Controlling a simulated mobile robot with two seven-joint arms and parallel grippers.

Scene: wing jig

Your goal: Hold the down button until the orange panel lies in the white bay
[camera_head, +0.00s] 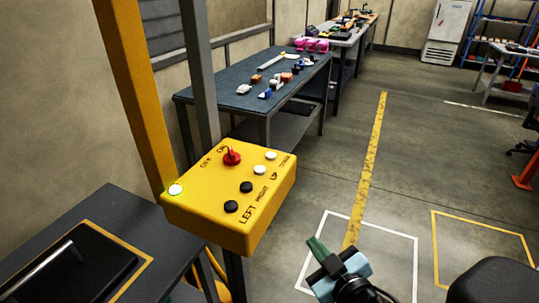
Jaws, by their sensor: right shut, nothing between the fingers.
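The yellow control box (222,200) hangs left of centre. On its top are a red switch (232,157), two black buttons nearest the LEFT and RIGHT labels, and two white buttons. The far white button (272,155) sits nearest the small label that seems to read DOWN. My right gripper (318,248) is shut and empty, right of and below the box, apart from all the buttons. The white bay (414,262) is a white outline on the floor behind the gripper, which hides part of it. I see no orange panel. My left gripper is not in view.
A lit lamp (176,190) sits at the box's left corner. A yellow post (133,80) and a grey post (199,70) rise beside it. A dark table (60,235) is at lower left. A blue-topped bench (220,91) stands behind. A yellow floor outline (433,240) lies at right.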

